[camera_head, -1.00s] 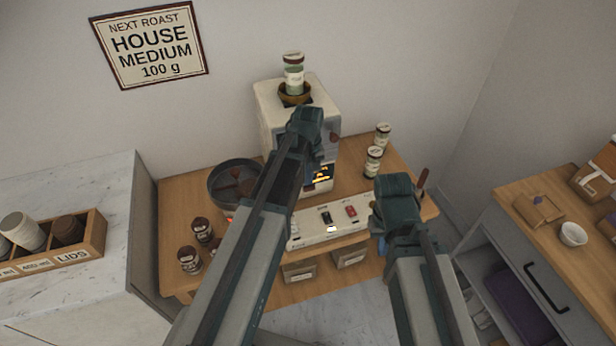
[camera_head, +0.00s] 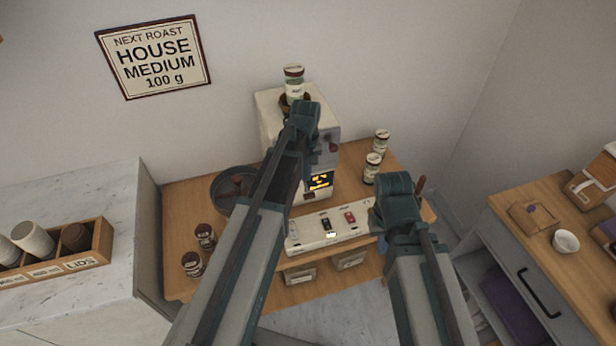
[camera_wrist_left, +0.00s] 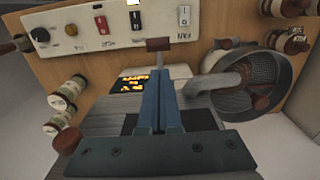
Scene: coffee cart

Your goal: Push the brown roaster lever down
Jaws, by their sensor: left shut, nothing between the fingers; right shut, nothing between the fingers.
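The roaster is a pale box (camera_head: 271,107) with a lit orange display (camera_head: 319,181), at the back of the wooden table. In the left wrist view, a short brown bar on a thin stem (camera_wrist_left: 158,44) stands just beyond my left fingertips; contact cannot be told. A round brown knob (camera_head: 333,148) is on the roaster's right side; it also shows in the left wrist view (camera_wrist_left: 67,140). My left gripper (camera_wrist_left: 159,78) is shut and empty over the roaster's front; its hand (camera_head: 304,116) hides part of the roaster. My right gripper (camera_head: 396,190) is shut and empty near the panel's right end.
A white switch panel (camera_head: 306,236) lies in front of the roaster. A round dark tray (camera_head: 222,193) is left of it. Labelled jars (camera_head: 371,168) stand to the right, brown-lidded jars (camera_head: 193,264) at front left. A brown-handled lever (camera_head: 421,185) rises beyond my right gripper.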

